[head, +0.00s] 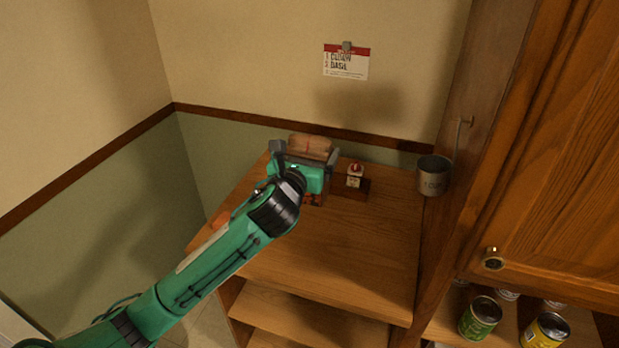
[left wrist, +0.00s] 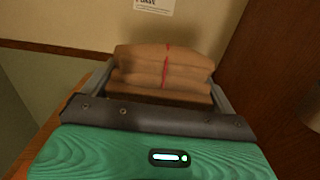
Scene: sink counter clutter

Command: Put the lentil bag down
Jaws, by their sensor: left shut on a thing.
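A brown paper bag with a red line down its middle, the lentil bag (head: 310,147), is between the fingers of my left gripper (head: 306,154) near the back of the wooden counter top (head: 345,255). My left gripper is shut on the bag, and its green body hides the bag's lower part in the head view. In the left wrist view, the folded bag (left wrist: 165,65) spans the gap between the two grey fingers of my left gripper (left wrist: 162,82). I cannot tell whether the bag's underside touches the counter. My right gripper is not in view.
A small red-topped carton (head: 355,171) stands right of the gripper by a dark wooden block (head: 350,188). A metal measuring cup (head: 433,176) hangs at the cabinet side. An orange item (head: 220,220) is partly behind my arm. Cans (head: 481,318) stand lower right. The counter's front right is clear.

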